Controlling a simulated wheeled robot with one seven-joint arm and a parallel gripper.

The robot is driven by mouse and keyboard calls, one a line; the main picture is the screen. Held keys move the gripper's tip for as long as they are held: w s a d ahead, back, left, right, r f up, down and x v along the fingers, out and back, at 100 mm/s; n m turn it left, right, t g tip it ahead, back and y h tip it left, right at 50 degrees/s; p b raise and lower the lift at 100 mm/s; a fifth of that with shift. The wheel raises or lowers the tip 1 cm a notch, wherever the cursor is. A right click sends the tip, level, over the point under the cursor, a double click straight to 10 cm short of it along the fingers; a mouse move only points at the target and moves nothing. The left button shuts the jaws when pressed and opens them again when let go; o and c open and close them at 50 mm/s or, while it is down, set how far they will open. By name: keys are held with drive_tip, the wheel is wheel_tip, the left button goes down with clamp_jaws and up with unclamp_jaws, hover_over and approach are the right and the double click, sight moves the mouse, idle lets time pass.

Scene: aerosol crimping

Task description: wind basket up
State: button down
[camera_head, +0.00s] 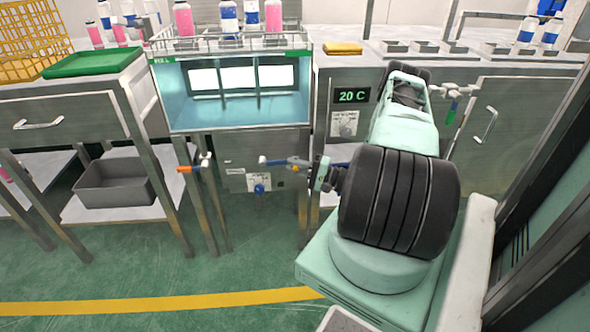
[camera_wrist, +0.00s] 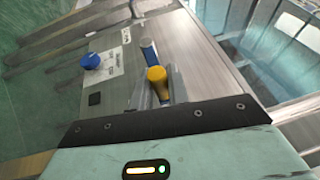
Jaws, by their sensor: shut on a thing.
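The wire basket (camera_head: 172,44) sits at the top of the glass-fronted water bath (camera_head: 240,113) and holds several pink and blue-white bottles (camera_head: 272,17). A crank with a blue part (camera_head: 264,160) and a yellow-ended handle (camera_wrist: 157,75) is at the bath's lower front. My gripper (camera_head: 297,166) reaches it from the right. In the wrist view the yellow handle lies between my fingers, and the gripper is shut on it. The blue part (camera_wrist: 149,52) shows just beyond. My fingers are small in the head view, and the crank's mounting is partly hidden.
A blue knob (camera_head: 259,188) is on the panel below the bath. An orange-ended valve handle (camera_head: 185,169) is at its left. A green tray (camera_head: 94,63) and yellow crate (camera_head: 33,38) are on the left bench. A "20 C" display (camera_head: 352,96) is on the right.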

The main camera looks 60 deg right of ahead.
drive_tip(key=shift+a+f, duration=0.2)
drive_tip(key=shift+f, duration=0.3)
drive_tip(key=c, duration=1.3)
unclamp_jaws()
drive_tip(key=shift+w, duration=0.1)
drive_tip(key=shift+c, duration=0.2)
drive_tip(key=shift+d, duration=0.1)
drive_tip(key=shift+s+d, duration=0.15)
drive_tip(key=shift+s, duration=0.2)
drive_tip(key=v, duration=1.6)
drive_tip(key=shift+s, duration=0.35)
